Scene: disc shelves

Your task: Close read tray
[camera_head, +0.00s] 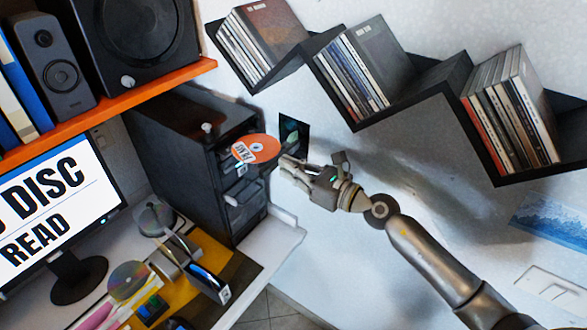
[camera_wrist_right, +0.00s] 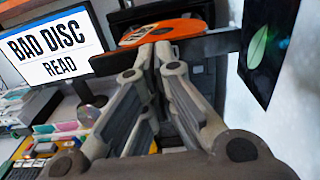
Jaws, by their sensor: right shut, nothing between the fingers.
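A black computer tower (camera_head: 172,138) stands on the desk below the orange shelf. An orange disc (camera_head: 258,148) with a white label sticks out from the tower's front on its open tray, which the disc mostly hides. The disc also shows in the right wrist view (camera_wrist_right: 160,32). A dark bar (camera_wrist_right: 214,43) beside it looks like part of the tray. My right gripper (camera_head: 284,161) is shut and empty, its fingertips just in front of the disc's outer edge. In the right wrist view the fingertips (camera_wrist_right: 160,50) overlap the disc's near edge; I cannot tell whether they touch. My left gripper is not in view.
A monitor (camera_head: 45,205) reads "BAD DISC READ" in the wrist view. A dark card with a green leaf (camera_head: 294,135) is by the wall behind my gripper. Black zigzag shelves (camera_head: 425,88) hold disc cases above. Loose discs and cases lie on the desk (camera_head: 275,242).

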